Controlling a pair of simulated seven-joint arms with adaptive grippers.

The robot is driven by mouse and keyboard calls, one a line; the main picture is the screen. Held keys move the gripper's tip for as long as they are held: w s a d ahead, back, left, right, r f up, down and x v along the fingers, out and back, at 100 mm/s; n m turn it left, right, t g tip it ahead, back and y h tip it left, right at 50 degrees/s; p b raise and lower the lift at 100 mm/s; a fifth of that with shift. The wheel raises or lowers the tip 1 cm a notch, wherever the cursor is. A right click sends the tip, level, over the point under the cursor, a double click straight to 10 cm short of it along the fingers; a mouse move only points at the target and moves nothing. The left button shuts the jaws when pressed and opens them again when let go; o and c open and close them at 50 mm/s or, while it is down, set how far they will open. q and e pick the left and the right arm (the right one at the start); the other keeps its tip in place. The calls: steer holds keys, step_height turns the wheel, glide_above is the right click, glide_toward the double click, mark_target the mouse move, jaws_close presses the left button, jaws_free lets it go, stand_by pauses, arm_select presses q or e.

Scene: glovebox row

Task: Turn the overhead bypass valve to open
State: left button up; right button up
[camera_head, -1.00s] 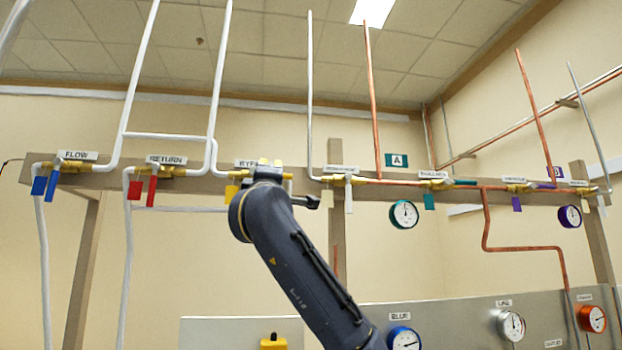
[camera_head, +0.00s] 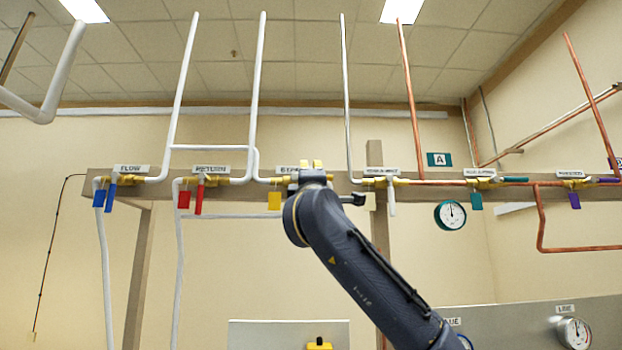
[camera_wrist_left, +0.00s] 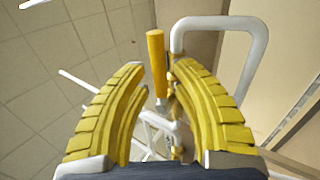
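The bypass valve's sign (camera_head: 287,169) is on the overhead wooden beam, partly hidden by my gripper. A yellow tag (camera_head: 274,200) hangs below the sign. One gripper (camera_head: 312,164) is raised at this valve and hides its body. The left wrist view shows a yellow bar-shaped handle (camera_wrist_left: 157,65) on a metal stem. My left gripper (camera_wrist_left: 160,70) is open, with its yellow fingers on either side of the handle and a gap on both sides. Contact with the handle cannot be seen. My right gripper is not in view.
The flow valve (camera_head: 111,182) with blue handle and return valve (camera_head: 200,182) with red handle are to the left. A white-handled valve (camera_head: 390,182) is close on the right. White pipes (camera_head: 255,95) and a copper pipe (camera_head: 408,100) rise around. A round teal gauge (camera_head: 450,215) hangs right.

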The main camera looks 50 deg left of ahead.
arm_select(q)
steer(key=shift+o, duration=0.7)
steer(key=v, duration=1.2)
